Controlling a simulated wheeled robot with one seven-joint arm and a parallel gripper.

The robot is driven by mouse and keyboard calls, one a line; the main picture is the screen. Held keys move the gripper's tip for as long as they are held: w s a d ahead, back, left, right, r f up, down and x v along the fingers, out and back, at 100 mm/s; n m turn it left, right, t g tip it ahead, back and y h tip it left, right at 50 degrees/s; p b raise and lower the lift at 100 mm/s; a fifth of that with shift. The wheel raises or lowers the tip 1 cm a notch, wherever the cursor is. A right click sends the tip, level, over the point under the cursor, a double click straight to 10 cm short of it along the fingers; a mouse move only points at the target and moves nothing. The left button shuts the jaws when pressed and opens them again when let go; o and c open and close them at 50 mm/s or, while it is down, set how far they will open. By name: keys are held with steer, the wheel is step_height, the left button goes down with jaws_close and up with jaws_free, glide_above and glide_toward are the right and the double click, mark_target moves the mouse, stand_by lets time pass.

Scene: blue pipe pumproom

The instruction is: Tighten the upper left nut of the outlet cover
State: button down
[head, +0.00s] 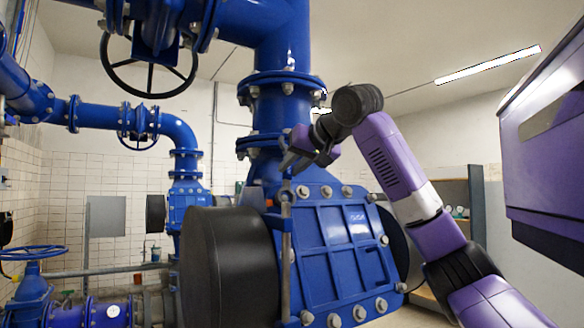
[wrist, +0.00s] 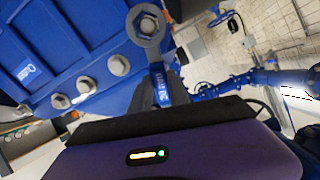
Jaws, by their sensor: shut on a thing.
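The blue outlet cover (head: 338,255) with its rim of grey nuts fills the middle of the head view. It shows upside down at the left of the wrist view (wrist: 62,50). My gripper (head: 296,158) is above the cover's upper left corner. In the wrist view my gripper (wrist: 168,108) is shut on a grey ring wrench (wrist: 160,80). The wrench's ring appears around a corner nut (wrist: 148,25); how deep it is seated I cannot tell. Its fingertips are partly hidden.
A large black round end cap (head: 228,268) stands left of the cover. A blue vertical pipe (head: 282,110) rises behind my gripper. A handwheel (head: 148,68) hangs at upper left. More nuts (wrist: 118,65) line the cover's edge beside the wrench.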

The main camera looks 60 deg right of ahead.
mark_target(297, 188)
steer(key=shift+p+x, duration=0.3)
steer(key=shift+x, duration=0.85)
steer(key=m, duration=0.1)
steer(key=s+d+m, duration=0.1)
steer(key=f+m, duration=0.1)
steer(key=m, duration=0.1)
steer(key=shift+s+d+f, duration=0.1)
steer(key=shift+s+d, duration=0.15)
steer(key=shift+d, duration=0.15)
steer(key=m, duration=0.1)
steer(key=s+d+f+m, duration=0.1)
steer(key=m, duration=0.1)
steer(key=shift+s+d+f+m, duration=0.1)
steer(key=shift+s+f+m, duration=0.3)
steer(key=shift+m, duration=0.3)
steer(key=shift+s+d+f+m, duration=0.15)
steer(key=shift+s+f+m, duration=0.2)
steer(key=shift+m, duration=0.35)
steer(key=shift+w+a+r+n+p, duration=0.1)
steer(key=shift+w+r+n+p, duration=0.25)
steer(key=shift+n+p, duration=0.25)
steer(key=shift+s+a+r, duration=0.15)
steer(key=shift+s+a, duration=0.05)
steer(key=shift+s, duration=0.15)
steer(key=shift+v, duration=1.8)
